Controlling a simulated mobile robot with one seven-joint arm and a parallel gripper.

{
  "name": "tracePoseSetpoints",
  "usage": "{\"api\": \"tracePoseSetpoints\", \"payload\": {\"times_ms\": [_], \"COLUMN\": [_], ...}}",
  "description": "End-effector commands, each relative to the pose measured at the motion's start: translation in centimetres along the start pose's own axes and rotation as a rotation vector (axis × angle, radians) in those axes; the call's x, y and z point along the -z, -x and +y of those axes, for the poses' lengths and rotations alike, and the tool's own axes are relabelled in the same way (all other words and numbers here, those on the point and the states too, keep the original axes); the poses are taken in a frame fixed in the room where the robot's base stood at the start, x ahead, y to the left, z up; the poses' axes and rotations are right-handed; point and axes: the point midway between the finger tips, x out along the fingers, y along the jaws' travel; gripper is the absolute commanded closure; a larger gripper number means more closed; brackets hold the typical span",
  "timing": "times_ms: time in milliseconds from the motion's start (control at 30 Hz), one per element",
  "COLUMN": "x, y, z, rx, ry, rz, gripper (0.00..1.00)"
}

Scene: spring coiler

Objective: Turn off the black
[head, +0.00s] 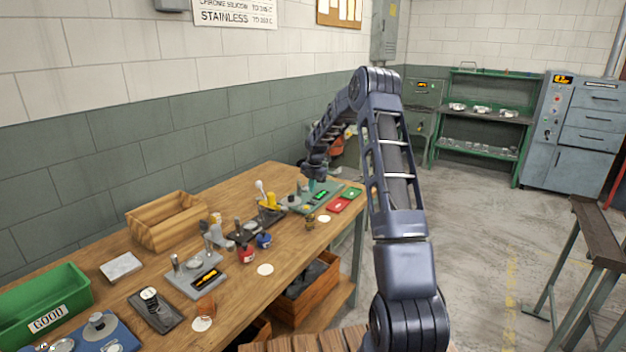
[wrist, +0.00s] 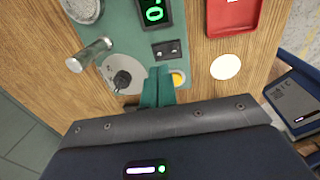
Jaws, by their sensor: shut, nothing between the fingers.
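The task's black thing is not named further. In the wrist view, a black knob (wrist: 122,80) stands on a round grey plate at the near edge of a green panel (wrist: 130,48). A small black switch block (wrist: 167,50) sits to its right, below a black display (wrist: 154,12) with green digits. My gripper (wrist: 159,70) has its green fingers shut and empty, between the knob and a yellow round part (wrist: 178,78) that they partly hide. I cannot tell if the fingertips touch the panel. In the head view, my gripper (head: 314,178) is over the same green device (head: 328,193).
A metal post (wrist: 88,55) stands left of the knob. A red tray (wrist: 233,15) and a white disc (wrist: 226,67) lie to the right. In the head view, several tools, a wooden box (head: 165,222) and a green bin (head: 40,297) crowd the wooden bench (head: 290,245).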

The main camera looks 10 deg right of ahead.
Motion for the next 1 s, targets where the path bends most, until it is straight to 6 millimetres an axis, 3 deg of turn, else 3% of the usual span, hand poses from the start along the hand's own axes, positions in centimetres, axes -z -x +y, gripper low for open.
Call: {"api": "tracePoseSetpoints", "payload": {"times_ms": [100, 300, 1000], "x": [0.0, 0.0, 0.0], "y": [-2.0, -4.2, -5.7], "z": [-0.1, -0.1, 0.2], "rx": [0.002, 0.002, 0.067], "ry": [0.000, 0.000, 0.001], "rz": [0.002, 0.001, 0.003], "gripper": [1.00, 1.00, 1.00]}}
